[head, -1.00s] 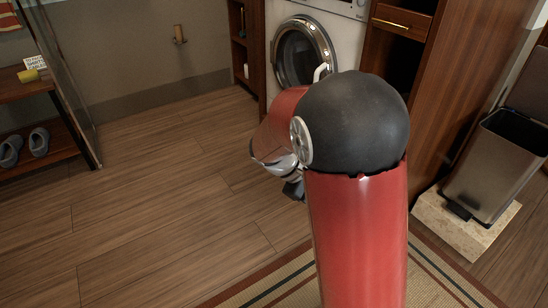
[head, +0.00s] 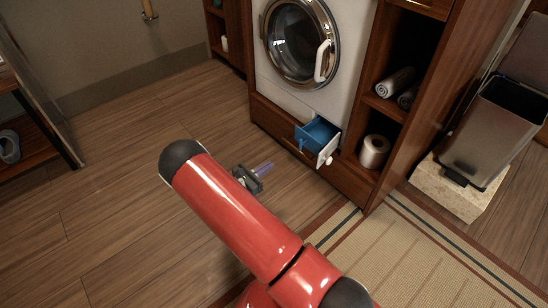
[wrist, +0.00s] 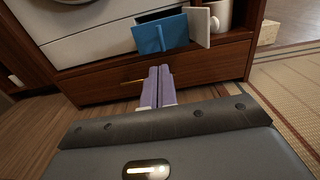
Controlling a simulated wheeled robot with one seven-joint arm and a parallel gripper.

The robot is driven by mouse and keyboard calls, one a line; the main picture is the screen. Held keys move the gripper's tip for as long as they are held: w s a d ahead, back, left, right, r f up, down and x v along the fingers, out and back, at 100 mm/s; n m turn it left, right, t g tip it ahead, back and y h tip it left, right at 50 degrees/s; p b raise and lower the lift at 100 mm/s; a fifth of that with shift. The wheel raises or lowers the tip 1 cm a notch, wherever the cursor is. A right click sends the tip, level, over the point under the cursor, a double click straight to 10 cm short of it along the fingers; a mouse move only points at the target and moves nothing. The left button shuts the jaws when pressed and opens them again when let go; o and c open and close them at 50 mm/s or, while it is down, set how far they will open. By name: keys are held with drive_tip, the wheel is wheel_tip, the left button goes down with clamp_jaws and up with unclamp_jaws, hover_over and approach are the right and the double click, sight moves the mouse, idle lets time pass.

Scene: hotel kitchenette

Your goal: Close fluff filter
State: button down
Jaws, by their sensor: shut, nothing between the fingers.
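The fluff filter (head: 319,137) is a blue drawer-like tray with a white front, pulled out at the lower right of the white washing machine (head: 338,82). In the wrist view the blue filter (wrist: 163,34) shows at the top centre, with its white front panel (wrist: 197,26) on its right. My gripper (head: 266,168) is left of the filter in the head view, apart from it. Its purple fingers (wrist: 157,72) are together and empty, pointing toward the wooden drawer front below the filter.
The washer's round door (head: 300,42) looks closed. A wooden drawer (head: 296,146) lies under the machine. To the right are shelves with rolled towels (head: 395,82) and a paper roll (head: 374,151), then a metal bin (head: 490,130). Wooden floor is clear at left; a rug (head: 400,245) lies in front.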

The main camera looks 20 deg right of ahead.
drive_tip(key=x, duration=1.3)
drive_tip(key=shift+b, duration=0.3)
drive_tip(key=shift+d, duration=0.1)
